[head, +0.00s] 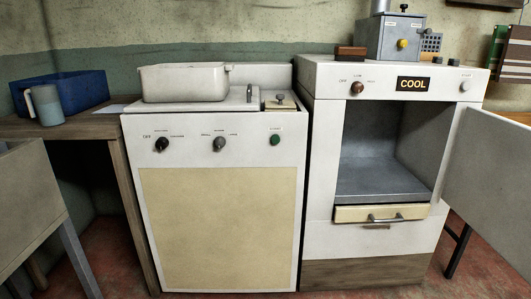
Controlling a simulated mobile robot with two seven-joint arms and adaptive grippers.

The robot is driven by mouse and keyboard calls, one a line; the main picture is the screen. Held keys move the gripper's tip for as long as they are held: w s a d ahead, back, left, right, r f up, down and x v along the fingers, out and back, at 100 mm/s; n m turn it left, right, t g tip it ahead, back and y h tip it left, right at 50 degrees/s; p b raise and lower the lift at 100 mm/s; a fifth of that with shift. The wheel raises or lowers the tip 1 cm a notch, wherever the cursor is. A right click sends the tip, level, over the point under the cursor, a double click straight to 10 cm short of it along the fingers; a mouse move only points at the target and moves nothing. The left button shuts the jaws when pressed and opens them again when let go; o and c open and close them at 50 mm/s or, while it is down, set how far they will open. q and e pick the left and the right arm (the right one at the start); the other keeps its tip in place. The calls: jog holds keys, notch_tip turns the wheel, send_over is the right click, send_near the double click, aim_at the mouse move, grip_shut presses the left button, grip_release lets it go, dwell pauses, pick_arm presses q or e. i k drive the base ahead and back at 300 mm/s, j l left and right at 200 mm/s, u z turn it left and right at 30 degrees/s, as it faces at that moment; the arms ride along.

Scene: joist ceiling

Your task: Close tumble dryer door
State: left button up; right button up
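The white tumble dryer (324,160) stands at the right, with a panel reading COOL on its upper front. Its door (492,185) is swung wide open to the right, and the right frame edge cuts it off. The dark grey inside of the dryer (385,175) is exposed and looks empty. A cream drawer front with a metal handle (382,214) sits at the bottom of the opening. Neither of my grippers is in view.
A white washer-like appliance (220,225) with a cream front stands left of the dryer, bearing a white basin (183,83). A wooden table (52,128) holds a blue bin (85,88) and a jug (47,106). A grey stand (28,195) is at the near left. Red floor shows in front.

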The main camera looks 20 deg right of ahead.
aim_at(488, 184)
jog(key=k+l, duration=0.1)
jog(key=l, duration=2.15)
jog(key=k+l, duration=0.15)
jog(key=l, duration=2.1)
jog(key=k, duration=0.05)
